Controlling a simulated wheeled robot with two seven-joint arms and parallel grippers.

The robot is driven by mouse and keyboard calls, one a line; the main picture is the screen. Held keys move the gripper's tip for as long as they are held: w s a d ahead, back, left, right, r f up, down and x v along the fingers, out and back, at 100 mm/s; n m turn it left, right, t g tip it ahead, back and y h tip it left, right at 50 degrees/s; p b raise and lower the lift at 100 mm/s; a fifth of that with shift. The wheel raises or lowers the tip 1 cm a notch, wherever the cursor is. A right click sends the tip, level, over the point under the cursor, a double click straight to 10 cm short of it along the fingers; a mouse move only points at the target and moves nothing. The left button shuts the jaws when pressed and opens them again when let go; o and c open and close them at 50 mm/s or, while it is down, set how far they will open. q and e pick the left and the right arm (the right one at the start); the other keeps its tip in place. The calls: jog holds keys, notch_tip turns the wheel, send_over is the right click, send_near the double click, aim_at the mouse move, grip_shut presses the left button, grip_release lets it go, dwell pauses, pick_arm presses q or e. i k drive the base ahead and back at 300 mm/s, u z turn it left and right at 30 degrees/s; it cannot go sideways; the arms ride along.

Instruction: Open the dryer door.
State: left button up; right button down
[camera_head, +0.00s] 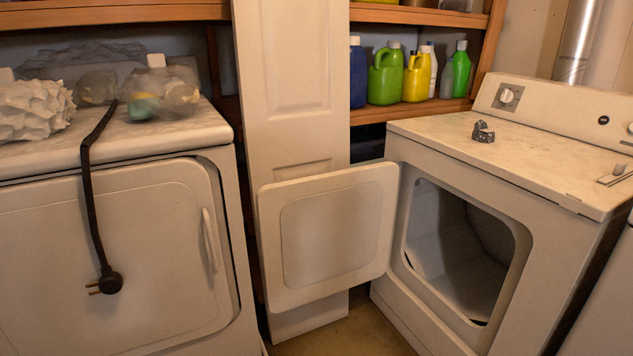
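Two white front-door machines stand in the head view. The right machine's body (535,185) has its square door (333,235) swung wide open to the left, showing the inside face. Its opening (465,250) is uncovered and the drum inside looks empty. The left machine has a closed door (100,260) with a pale upright handle (209,240) near its right edge. The frame does not tell which one the task means. Neither of my grippers is in view.
A black cord with a plug (109,283) hangs over the left machine's door. Clear bags (160,90) lie on its top. A small grey object (483,132) sits on the right machine. Bottles (385,75) stand on wooden shelves behind a white panel (295,90).

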aim_at(323, 235)
jog(key=z, duration=1)
jog(key=i, duration=1.5)
jog(key=u, duration=0.45)
